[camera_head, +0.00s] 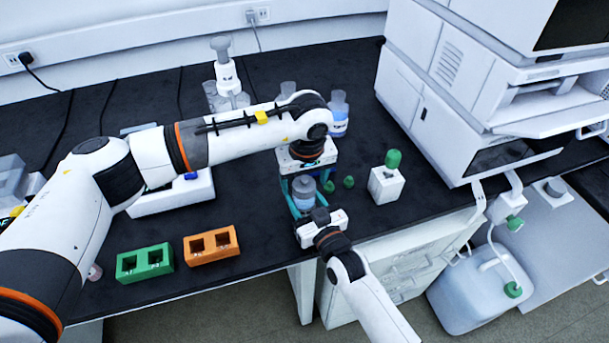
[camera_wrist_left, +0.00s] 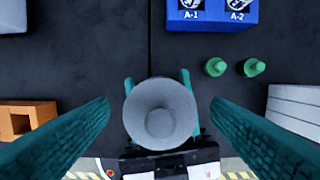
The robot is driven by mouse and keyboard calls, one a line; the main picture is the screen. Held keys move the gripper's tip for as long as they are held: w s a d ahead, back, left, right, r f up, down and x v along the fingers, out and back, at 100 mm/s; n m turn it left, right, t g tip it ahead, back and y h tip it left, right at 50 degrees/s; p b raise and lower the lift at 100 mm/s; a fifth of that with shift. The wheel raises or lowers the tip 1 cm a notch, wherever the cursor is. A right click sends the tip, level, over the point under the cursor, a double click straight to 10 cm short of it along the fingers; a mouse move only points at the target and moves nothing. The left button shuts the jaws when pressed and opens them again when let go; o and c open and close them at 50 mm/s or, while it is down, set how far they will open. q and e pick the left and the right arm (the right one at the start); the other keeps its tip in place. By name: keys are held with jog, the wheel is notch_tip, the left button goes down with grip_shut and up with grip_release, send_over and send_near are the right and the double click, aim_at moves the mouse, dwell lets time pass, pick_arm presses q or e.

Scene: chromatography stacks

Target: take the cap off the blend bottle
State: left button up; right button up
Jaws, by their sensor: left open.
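The blend bottle (camera_head: 304,191) stands upright at the table's front edge, with its round grey cap (camera_wrist_left: 161,113) on. The cap fills the middle of the left wrist view and hides most of the bottle there. My left gripper (camera_head: 306,178) is above the bottle, its teal fingers open wide on either side of the cap, with gaps on both sides. My right gripper (camera_head: 307,204) comes in from the front, its teal fingers along both sides of the bottle below the cap, shut on it. The cap hides the contact in the wrist view.
Two small green caps (camera_head: 338,184) lie right of the bottle. A white block (camera_head: 385,185) with a green-topped item stands farther right. Orange (camera_head: 211,246) and green (camera_head: 144,262) racks are at the left front. A blue A-1/A-2 block (camera_wrist_left: 210,14) is behind.

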aim_at(304, 179)
pick_arm(q)
jog(key=shift+c, duration=0.5)
jog(key=c, duration=1.1)
jog(key=shift+o, duration=0.2)
jog(key=shift+r, duration=0.1)
jog(key=shift+r, duration=0.15)
jog(key=shift+r, duration=0.95)
jog(key=shift+r, duration=2)
pick_arm(e)
jog(key=o, duration=1.4)
jog(key=shift+o, duration=0.2)
